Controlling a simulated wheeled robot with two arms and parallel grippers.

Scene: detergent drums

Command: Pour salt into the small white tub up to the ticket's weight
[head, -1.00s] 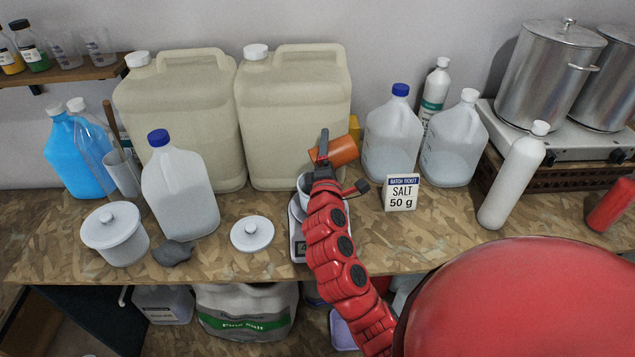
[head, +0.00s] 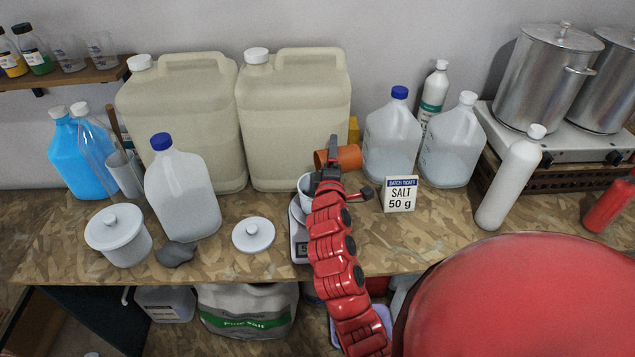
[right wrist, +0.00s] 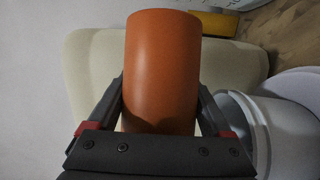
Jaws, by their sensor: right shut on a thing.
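My right gripper (head: 331,160) is shut on an orange cup (head: 349,157) above the bench. The cup also fills the middle of the right wrist view (right wrist: 162,70). It lies about level in the head view; its contents cannot be seen. Below it, the white tub (head: 306,186) stands on the scale (head: 299,239), partly hidden by my right arm. The tub's rim shows at the right in the right wrist view (right wrist: 262,125). The scale's display shows a digit like 5, the rest hidden. The ticket (head: 400,194) reads "SALT 50 g". My left gripper is not in view.
A white lid (head: 253,235) lies left of the scale, with a lidded white tub (head: 117,236) and a dark lump (head: 175,254) further left. Large beige canisters (head: 295,120) stand behind. White jugs (head: 391,143) stand behind the ticket.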

